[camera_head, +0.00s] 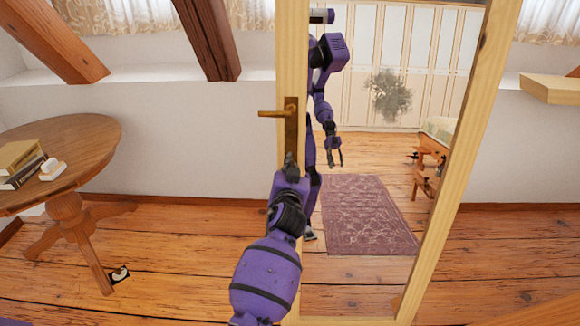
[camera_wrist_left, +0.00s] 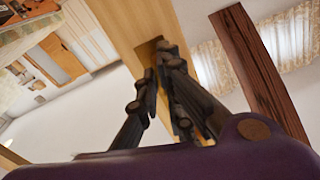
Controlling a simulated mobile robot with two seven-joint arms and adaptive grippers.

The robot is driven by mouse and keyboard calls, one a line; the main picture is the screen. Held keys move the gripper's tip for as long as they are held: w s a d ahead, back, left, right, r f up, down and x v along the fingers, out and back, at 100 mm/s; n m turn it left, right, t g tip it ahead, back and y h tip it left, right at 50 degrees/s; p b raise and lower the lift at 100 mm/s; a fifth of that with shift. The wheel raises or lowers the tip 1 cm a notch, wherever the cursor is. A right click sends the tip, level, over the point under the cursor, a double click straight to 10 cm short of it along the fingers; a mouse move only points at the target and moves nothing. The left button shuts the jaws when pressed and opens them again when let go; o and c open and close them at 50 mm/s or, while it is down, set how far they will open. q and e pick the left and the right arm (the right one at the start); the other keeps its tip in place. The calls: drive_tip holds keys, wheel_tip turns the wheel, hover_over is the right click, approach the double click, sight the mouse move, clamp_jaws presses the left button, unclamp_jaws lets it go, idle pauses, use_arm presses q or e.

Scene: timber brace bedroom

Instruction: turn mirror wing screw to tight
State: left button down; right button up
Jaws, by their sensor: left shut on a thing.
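The tall mirror (camera_head: 457,170) has a light wooden frame, and a brass plate (camera_head: 291,124) with a lever (camera_head: 276,114) pointing left sits on its left upright. My left gripper (camera_head: 290,162) is at the lower end of this plate, below the lever. In the left wrist view, its dark fingers (camera_wrist_left: 165,58) close together in front of the brownish plate (camera_wrist_left: 147,47) on the frame. The left gripper is shut on a small part at the plate; the fingers hide it, and no separate wing screw shows clearly. My right gripper is not seen directly.
A round wooden table (camera_head: 88,140) with books (camera_head: 22,160) stands at the left. Dark timber braces (camera_head: 210,38) slope against the white wall. A wooden shelf (camera_head: 552,88) juts in at the right. The rug and a purple robot show as reflections. Floor between table and mirror is mostly clear.

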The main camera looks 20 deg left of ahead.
use_arm(q)
drive_tip(key=shift+d+m+p, duration=0.1)
drive_tip(key=shift+m+p, duration=1.5)
drive_tip(key=shift+m, duration=5.1)
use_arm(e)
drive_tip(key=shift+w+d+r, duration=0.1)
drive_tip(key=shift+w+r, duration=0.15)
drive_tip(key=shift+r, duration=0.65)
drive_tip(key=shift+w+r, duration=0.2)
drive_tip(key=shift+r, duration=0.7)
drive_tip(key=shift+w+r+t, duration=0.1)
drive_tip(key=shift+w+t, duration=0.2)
use_arm(q)
drive_tip(key=c, duration=1.9)
unclamp_jaws()
drive_tip(key=shift+f, duration=0.1)
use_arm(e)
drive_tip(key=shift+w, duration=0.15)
